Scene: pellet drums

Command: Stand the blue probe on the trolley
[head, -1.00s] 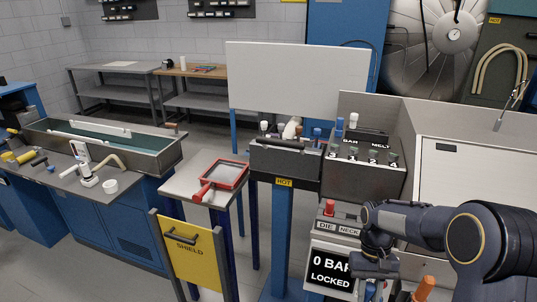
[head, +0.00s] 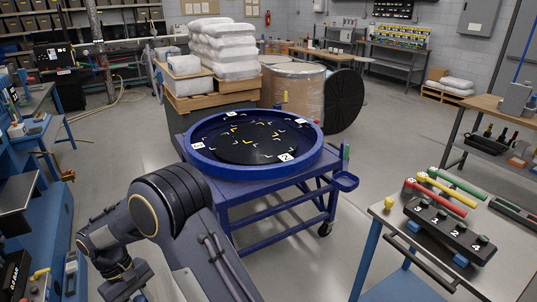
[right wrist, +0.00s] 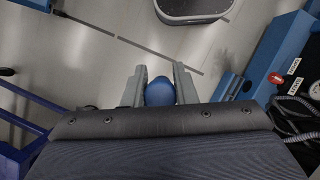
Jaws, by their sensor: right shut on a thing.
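The blue trolley (head: 262,188) stands mid-floor in the head view. On top is a blue-rimmed round tray with a black disc (head: 255,142) bearing white and yellow corner marks and numbered labels. A small blue holder (head: 345,181) juts from its right side. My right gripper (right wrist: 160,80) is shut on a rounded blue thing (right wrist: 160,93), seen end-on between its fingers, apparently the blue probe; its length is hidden. My left gripper is out of view.
A grey-topped table (head: 405,262) at right holds a black numbered block (head: 450,230) and red, yellow and green handled tools. Blue benches line the left edge. Stacked white sacks (head: 225,48) and a drum (head: 300,90) stand behind the trolley. Floor is clear between.

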